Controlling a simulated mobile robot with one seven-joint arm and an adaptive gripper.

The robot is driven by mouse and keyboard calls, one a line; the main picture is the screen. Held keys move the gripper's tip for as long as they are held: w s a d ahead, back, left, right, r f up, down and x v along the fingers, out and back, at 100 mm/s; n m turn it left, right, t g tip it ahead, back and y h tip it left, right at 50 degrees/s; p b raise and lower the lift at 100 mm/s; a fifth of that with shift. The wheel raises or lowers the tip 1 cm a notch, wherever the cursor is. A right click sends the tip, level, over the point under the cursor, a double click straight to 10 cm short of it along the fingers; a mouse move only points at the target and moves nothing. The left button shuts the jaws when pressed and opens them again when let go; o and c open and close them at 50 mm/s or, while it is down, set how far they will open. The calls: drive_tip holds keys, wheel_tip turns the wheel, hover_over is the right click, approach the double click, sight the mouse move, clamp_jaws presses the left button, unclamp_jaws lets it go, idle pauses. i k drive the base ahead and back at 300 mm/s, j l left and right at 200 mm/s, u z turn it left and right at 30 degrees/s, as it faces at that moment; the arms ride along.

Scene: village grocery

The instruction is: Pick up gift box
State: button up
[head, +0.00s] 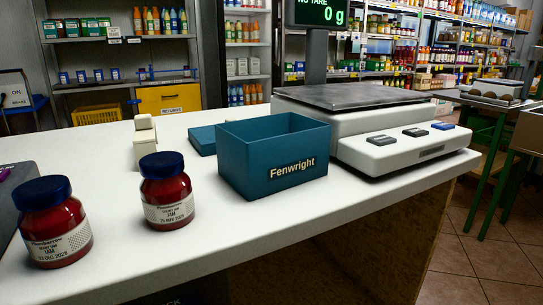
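The gift box (272,160) is an open-topped teal box marked "Fenwright". It stands upright on the white counter (245,228), near the front edge, in the middle of the head view. The part of its inside that shows looks empty. A flat teal piece (203,139), which may be its lid, lies on the counter just behind and left of it. My gripper does not show in the head view.
Two jam jars (167,195) (54,226) stand left of the box. A white scale (385,125) with a metal plate is close on its right. A small cream object (145,143) stands behind the jars. Bare counter lies in front of the box.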

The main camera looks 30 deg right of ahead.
sight(260, 157)
drive_tip(key=k+z, duration=0.15)
drive_tip(key=k, duration=0.5)
drive_tip(key=z, duration=1.45)
drive_tip(key=k+j+z, duration=0.15)
drive_tip(key=j+z, duration=0.15)
drive_tip(key=k+j+z, duration=0.15)
drive_tip(key=j+z, duration=0.2)
drive_tip(key=j, duration=0.75)
drive_tip(key=i, duration=0.05)
